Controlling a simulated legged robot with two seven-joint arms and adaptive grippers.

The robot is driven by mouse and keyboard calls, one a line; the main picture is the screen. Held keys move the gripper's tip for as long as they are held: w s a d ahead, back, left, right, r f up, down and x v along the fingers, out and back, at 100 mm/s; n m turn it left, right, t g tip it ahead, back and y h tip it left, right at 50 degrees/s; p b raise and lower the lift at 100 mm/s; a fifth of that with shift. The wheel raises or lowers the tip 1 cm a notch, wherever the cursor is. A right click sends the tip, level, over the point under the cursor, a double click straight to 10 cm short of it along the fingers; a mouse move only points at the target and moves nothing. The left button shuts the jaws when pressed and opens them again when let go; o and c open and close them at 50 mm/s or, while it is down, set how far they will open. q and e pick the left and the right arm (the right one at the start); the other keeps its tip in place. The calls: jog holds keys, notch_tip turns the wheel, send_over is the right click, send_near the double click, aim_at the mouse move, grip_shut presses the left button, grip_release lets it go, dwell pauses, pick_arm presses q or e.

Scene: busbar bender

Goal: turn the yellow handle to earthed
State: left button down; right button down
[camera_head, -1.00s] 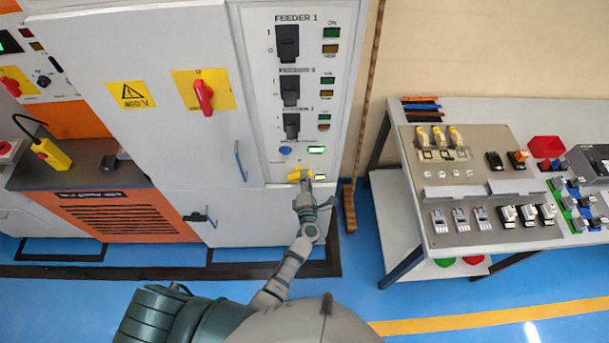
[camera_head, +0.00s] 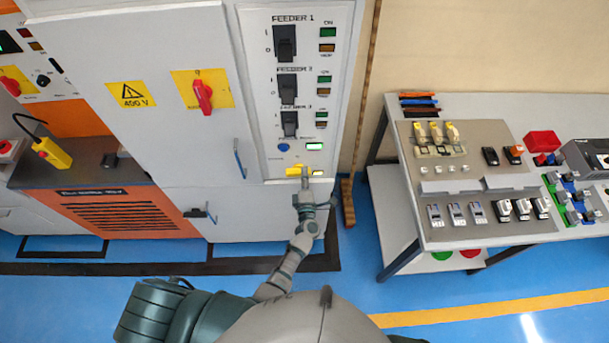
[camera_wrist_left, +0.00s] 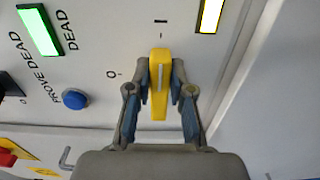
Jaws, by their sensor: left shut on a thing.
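The yellow handle (camera_wrist_left: 159,98) is on the light grey cabinet panel. In the left wrist view it stands lengthwise in the picture, its upper end toward a short dash mark, with an O mark to its left. My left gripper (camera_wrist_left: 160,75) is shut on it, one finger on each side. In the head view the handle (camera_head: 293,171) is a small yellow patch low on the panel, partly hidden by my left gripper (camera_head: 304,177). My right gripper is not in view.
A lit green DEAD lamp (camera_wrist_left: 41,31) and a blue button (camera_wrist_left: 75,99) are beside the handle. A lit yellow-framed lamp (camera_wrist_left: 210,14) is close by. Black feeder switches (camera_head: 287,88) are above. A workbench (camera_head: 465,110) with components stands right; blue floor (camera_head: 350,270) lies between.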

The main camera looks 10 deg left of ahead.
pick_arm(q)
jog(key=shift+d, duration=0.1)
jog(key=c, duration=1)
grip_release()
jog(key=shift+w+f, duration=0.1)
jog(key=shift+c, duration=0.2)
jog(key=v, duration=1.2)
jog(key=shift+w, duration=0.1)
